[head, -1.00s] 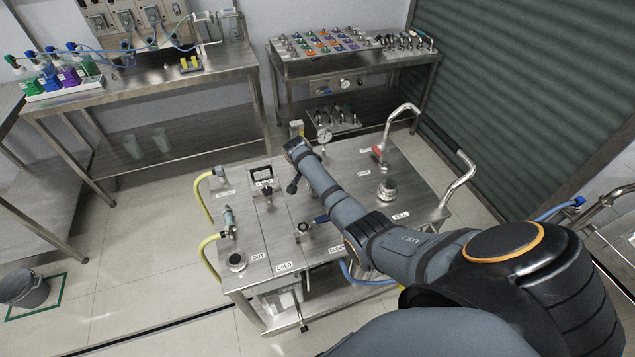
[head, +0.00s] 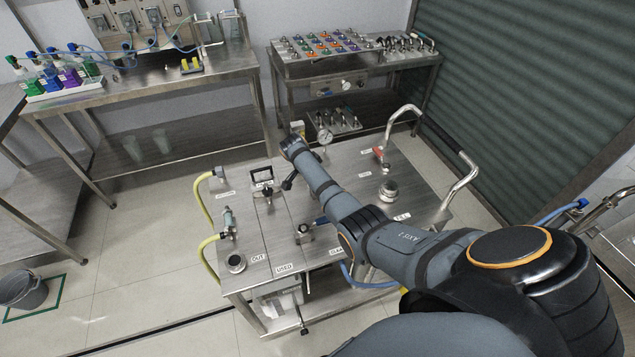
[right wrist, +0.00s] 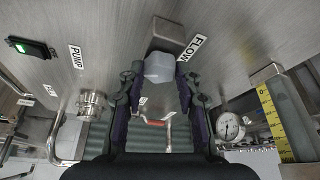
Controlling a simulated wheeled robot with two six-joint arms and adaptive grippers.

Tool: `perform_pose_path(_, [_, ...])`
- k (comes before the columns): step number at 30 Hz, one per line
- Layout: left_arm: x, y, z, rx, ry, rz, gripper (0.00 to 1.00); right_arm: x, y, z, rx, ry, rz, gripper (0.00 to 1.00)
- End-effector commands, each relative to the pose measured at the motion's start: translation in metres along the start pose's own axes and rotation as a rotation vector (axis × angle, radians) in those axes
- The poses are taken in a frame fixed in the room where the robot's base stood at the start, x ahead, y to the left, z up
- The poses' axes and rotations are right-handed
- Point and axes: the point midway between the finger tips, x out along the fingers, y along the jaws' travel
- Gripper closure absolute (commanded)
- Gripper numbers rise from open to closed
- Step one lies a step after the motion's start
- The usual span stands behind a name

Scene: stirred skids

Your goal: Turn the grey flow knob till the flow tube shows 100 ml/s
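The grey flow knob (right wrist: 158,68) stands on its grey block beside the FLOW label (right wrist: 193,47) in the right wrist view. My right gripper (right wrist: 160,84) has its fingers on either side of the knob, with narrow gaps seeming to show. Whether a finger touches it is unclear. The flow tube (right wrist: 290,112) has a yellow scale and stands at the right of that view; its reading is too small to tell. In the head view the tube (head: 298,128) is at the skid's back edge, while my right arm hides the knob and gripper. My left gripper is not in view.
A pressure gauge (head: 325,137) stands near the flow tube. The steel skid top (head: 345,158) also carries a red-handled valve (head: 379,153), a round metal cap (head: 388,189) and bent pipes (head: 460,178). A green-lit pump switch (right wrist: 32,47) is near the PUMP label.

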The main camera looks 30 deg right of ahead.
Motion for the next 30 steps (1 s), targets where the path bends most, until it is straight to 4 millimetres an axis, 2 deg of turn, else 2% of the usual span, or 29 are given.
perform_pose_path(1, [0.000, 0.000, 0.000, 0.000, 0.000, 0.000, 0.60, 0.000, 0.000, -0.001, 0.000, 0.001, -0.001, 0.57])
perform_pose_path(4, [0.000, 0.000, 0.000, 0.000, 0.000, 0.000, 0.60, 0.000, 0.000, 0.000, 0.000, 0.000, 0.000, 0.45])
perform_pose_path(14, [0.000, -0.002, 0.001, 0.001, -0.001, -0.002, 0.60, -0.004, 0.000, 0.001, -0.001, -0.001, 0.000, 0.45])
perform_pose_path(17, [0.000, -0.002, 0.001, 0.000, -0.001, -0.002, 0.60, -0.018, -0.001, 0.001, 0.000, -0.001, -0.003, 0.45])
perform_pose_path(27, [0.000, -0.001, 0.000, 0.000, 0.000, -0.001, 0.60, -0.097, -0.001, 0.000, 0.000, -0.001, -0.003, 0.45])
perform_pose_path(30, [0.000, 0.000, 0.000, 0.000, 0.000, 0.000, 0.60, -0.111, -0.001, 0.000, 0.000, -0.001, -0.002, 0.45])
